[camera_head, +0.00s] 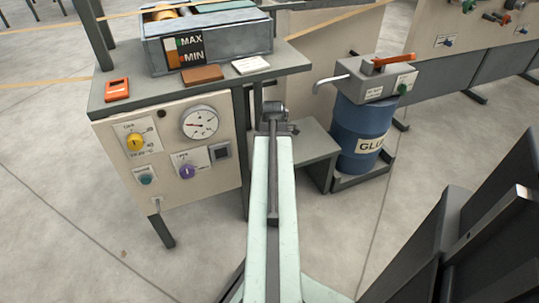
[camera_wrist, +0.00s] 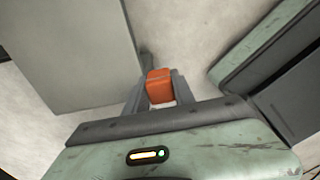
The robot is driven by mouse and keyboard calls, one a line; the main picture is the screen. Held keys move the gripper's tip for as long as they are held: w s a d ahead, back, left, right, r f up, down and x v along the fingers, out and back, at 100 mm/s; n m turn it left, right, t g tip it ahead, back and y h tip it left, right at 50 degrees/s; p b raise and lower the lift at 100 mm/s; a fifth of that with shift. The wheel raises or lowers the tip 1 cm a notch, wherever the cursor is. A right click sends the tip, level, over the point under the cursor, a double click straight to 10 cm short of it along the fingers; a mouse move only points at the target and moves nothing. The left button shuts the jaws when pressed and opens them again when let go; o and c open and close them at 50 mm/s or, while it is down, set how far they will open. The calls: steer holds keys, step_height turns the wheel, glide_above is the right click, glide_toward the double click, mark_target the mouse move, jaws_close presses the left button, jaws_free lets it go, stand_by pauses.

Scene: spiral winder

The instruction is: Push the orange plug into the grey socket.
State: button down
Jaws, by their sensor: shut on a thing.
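In the wrist view, the orange plug (camera_wrist: 160,87) sits between the two fingers of my gripper (camera_wrist: 159,92), which is shut on it. Pale floor and a grey surface show beyond it. In the head view, my gripper is at the far end of my arm, beside the right edge of the control panel; the arm hides the plug there. The grey socket (camera_head: 221,151), a small square with a dark face, appears to be on the panel below the pressure gauge, left of my arm's end. The plug is apart from it.
The cream panel (camera_head: 170,170) carries a yellow knob (camera_head: 135,142), a purple knob (camera_head: 187,171) and a gauge (camera_head: 199,122). A blue glue drum (camera_head: 362,130) stands to the right, on a low grey stand. Open floor lies in front of the panel.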

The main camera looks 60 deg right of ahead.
steer(key=shift+s+a, duration=0.35)
steer(key=shift+a, duration=0.1)
step_height(320, 180, up, 7)
steer(key=p, duration=0.7)
steer(key=shift+r, duration=0.2)
steer(key=shift+f, duration=0.35)
steer(key=shift+s, duration=0.1)
